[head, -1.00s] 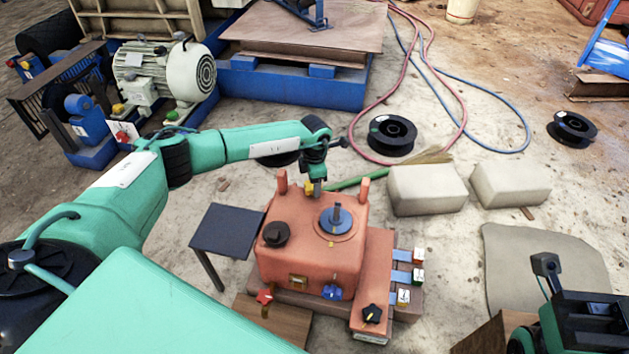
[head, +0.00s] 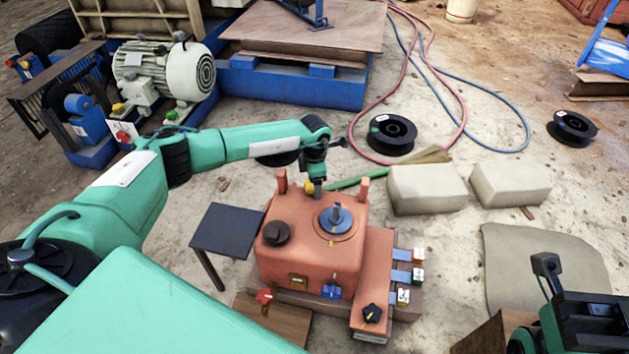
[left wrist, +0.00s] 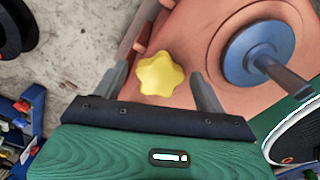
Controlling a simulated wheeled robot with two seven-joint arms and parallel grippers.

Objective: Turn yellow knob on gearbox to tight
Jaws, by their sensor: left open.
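The yellow knob (head: 309,187) sits on the far part of the orange-red gearbox (head: 310,262). In the left wrist view the knob (left wrist: 160,75) is star-shaped, and the gearbox top (left wrist: 225,20) spreads around it. My left gripper (head: 318,190) is over the knob from above. In the wrist view its two fingers (left wrist: 160,88) stand apart, one on each side of the knob, with visible gaps, so it is open. The wrist view does not show whether the fingertips reach down to the knob's level. My right arm (head: 580,315) shows at the lower right; its fingertips are not clearly visible.
On the gearbox are a blue disc with an upright post (head: 337,217), a black cap (head: 276,233), a red knob (head: 264,297), a blue knob (head: 331,291) and a black knob (head: 371,313). Two upright pegs stand near the yellow knob. A dark side table (head: 228,228) is left of the gearbox.

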